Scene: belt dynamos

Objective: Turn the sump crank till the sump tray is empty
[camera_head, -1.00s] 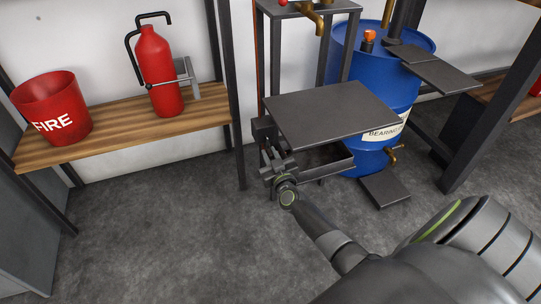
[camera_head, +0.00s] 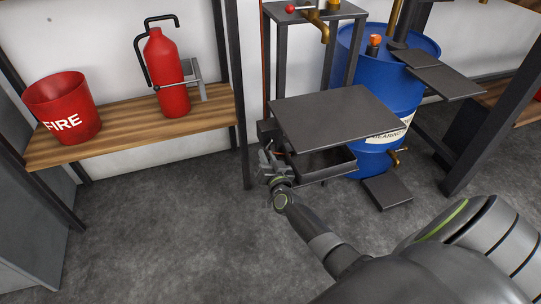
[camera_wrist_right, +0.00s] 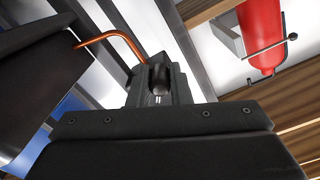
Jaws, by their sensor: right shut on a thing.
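The sump tray (camera_head: 328,165) is a dark open tray under a flat grey plate (camera_head: 335,115). Its visible inside looks dark, and I cannot tell whether liquid is in it. My right gripper (camera_head: 272,163) is at the left end of the tray, beside a dark block (camera_head: 268,134). It is shut on the sump crank, which is mostly hidden by the gripper. In the right wrist view a short dark round grip (camera_wrist_right: 157,76) shows between the jaws. My left gripper is not in view.
A blue drum (camera_head: 385,90) with a brass tap stands behind the plate, with a low step (camera_head: 387,191) near it. A wooden shelf (camera_head: 130,123) at left holds a fire bucket (camera_head: 62,105) and an extinguisher (camera_head: 167,70). Floor in front is clear.

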